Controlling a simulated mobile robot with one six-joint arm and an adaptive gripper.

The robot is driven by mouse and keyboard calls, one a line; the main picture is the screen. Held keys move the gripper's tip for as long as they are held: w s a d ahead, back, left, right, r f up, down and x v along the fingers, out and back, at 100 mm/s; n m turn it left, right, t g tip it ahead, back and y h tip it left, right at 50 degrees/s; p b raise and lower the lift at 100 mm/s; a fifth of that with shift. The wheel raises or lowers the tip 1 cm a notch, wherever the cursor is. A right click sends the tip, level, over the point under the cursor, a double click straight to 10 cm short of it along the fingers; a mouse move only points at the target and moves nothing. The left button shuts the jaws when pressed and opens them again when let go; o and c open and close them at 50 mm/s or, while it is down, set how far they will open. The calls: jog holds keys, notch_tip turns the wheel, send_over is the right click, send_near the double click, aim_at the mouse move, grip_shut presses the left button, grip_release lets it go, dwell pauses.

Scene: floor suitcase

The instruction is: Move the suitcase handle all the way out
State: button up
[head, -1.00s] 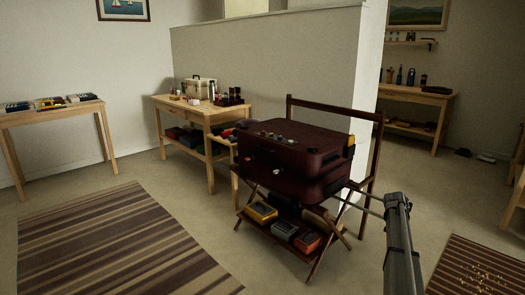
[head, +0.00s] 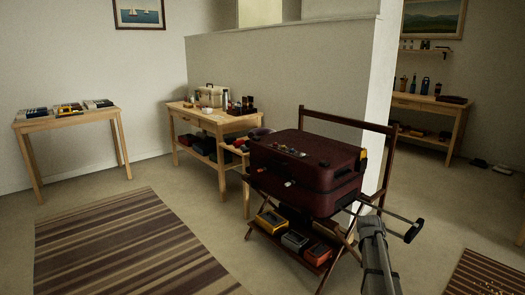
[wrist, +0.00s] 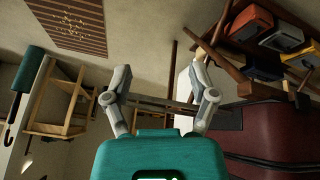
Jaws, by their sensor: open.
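The maroon suitcase (head: 335,190) lies flat on a wooden folding rack (head: 345,120) in the head view. Its pull handle sticks out from the right end on two thin rods, with a dark grip (head: 414,231) at the outer end. My arm crosses the rods on the suitcase side of the grip; the fingers cannot be made out there. The suitcase (wrist: 272,138) fills the lower right of that view. I cannot make out the handle grip there.
Coloured boxes (head: 295,240) sit on the rack's lower shelf. A workbench (head: 225,128) with tools stands behind the suitcase, near a partition wall (head: 285,75). Striped rugs (head: 130,245) lie on the floor. Open floor shows to the right of the handle.

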jog(key=s+a+f+n+g+y, duration=0.25)
jog(key=s+a+n+y, duration=0.2)
jog(key=s+a, duration=1.95)
notch_tip(320, 180, up, 39)
jog(key=g+p, duration=0.1)
jog(key=p, duration=3.7)
jog(key=shift+s+n+h, duration=0.35)
jog(key=shift+n, duration=0.1)
jog(key=shift+f, duration=0.15)
